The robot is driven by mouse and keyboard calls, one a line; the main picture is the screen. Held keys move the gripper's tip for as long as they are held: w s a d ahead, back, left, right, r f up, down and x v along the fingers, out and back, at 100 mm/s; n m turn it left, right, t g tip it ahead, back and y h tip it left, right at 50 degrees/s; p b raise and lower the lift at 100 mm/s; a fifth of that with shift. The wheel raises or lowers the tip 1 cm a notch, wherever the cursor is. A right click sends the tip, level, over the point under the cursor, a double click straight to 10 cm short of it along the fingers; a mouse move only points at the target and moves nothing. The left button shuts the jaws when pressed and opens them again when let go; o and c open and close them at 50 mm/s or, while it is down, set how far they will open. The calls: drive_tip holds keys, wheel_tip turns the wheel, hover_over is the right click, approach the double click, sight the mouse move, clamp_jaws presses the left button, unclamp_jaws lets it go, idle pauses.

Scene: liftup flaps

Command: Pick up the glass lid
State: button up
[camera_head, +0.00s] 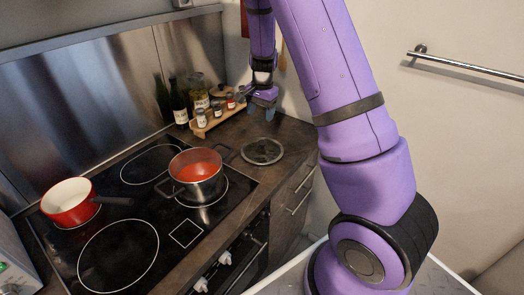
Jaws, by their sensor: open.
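The glass lid (262,151) lies flat on the dark counter, to the right of the stove. It is round and see-through with a pale rim. My gripper (262,112) is open and empty, behind the lid and above the counter, near the wall corner. Its fingers point down and are small in the picture. The gripper is apart from the lid.
A steel pot (198,184) with red contents stands on the stove, left of the lid. A red pan (70,205) sits farther left. A tray of jars and bottles (215,122) stands left of my gripper. A wall rail (465,65) is at the right.

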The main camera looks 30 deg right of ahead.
drive_tip(key=shift+m, duration=0.4)
drive_tip(key=f, duration=0.1)
drive_tip(key=d+f, duration=0.1)
drive_tip(key=w+d+f, duration=0.1)
drive_tip(key=f, duration=0.1)
hover_over(262, 142)
drive_tip(key=f, duration=0.4)
drive_tip(key=shift+w+d+f, duration=0.1)
drive_tip(key=shift+d+f, duration=0.05)
drive_tip(key=shift+d, duration=0.25)
drive_tip(key=shift+a+f, duration=0.15)
drive_tip(key=shift+f, duration=1.4)
drive_tip(key=shift+a+f, duration=0.15)
drive_tip(key=shift+f, duration=1.35)
drive_tip(key=shift+c, duration=0.2)
drive_tip(key=c, duration=1.1)
